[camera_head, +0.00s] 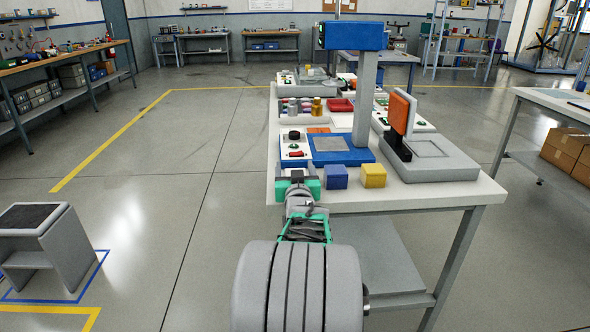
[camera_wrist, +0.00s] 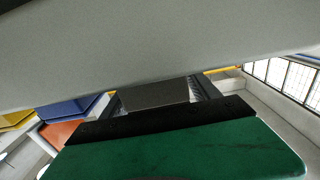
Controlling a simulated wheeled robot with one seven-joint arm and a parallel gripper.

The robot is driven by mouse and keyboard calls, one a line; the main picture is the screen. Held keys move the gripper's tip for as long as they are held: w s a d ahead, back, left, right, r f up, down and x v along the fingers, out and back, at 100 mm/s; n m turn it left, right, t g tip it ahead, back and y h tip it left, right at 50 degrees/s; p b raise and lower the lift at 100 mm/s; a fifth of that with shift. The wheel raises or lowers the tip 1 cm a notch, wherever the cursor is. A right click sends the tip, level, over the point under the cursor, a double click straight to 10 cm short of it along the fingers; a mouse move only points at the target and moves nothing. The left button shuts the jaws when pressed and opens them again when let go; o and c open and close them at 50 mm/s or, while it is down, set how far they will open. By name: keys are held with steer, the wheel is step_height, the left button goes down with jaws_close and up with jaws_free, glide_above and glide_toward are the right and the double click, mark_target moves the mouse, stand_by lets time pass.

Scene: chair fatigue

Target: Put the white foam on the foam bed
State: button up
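My gripper (camera_head: 298,185), with green fingers and a dark middle, is at the table's near left edge, just left of a blue cube (camera_head: 336,177) and a yellow cube (camera_head: 373,175). No white foam can be picked out for sure. In the wrist view a broad pale grey surface (camera_wrist: 130,50) fills the top, very close; I cannot tell what it is. A green finger part (camera_wrist: 180,155) fills the bottom. Whether the fingers hold anything is hidden. A blue base with a grey square plate (camera_head: 330,144) and a grey base with a square recess (camera_head: 429,147) are further back; neither is clearly the foam bed.
A blue-headed column (camera_head: 365,90) rises behind the cubes. An upright orange pad (camera_head: 400,112) stands to its right. A control panel (camera_head: 294,150) lies just beyond my gripper. Small jars and a red tray (camera_head: 340,105) are further back.

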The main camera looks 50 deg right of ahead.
steer(key=shift+o, duration=0.4)
steer(key=shift+r, duration=0.2)
steer(key=p+v, duration=0.1)
steer(key=v, duration=1)
steer(key=shift+s+a, duration=0.2)
steer(key=shift+s, duration=0.05)
steer(key=shift+o, duration=0.4)
steer(key=shift+w+d+f+b, duration=0.45)
steer(key=shift+w+f+b, duration=0.15)
steer(key=shift+b, duration=0.65)
steer(key=x, duration=0.7)
steer(key=shift+w+d+r, duration=0.15)
steer(key=shift+d+r, duration=0.15)
steer(key=shift+d, duration=0.1)
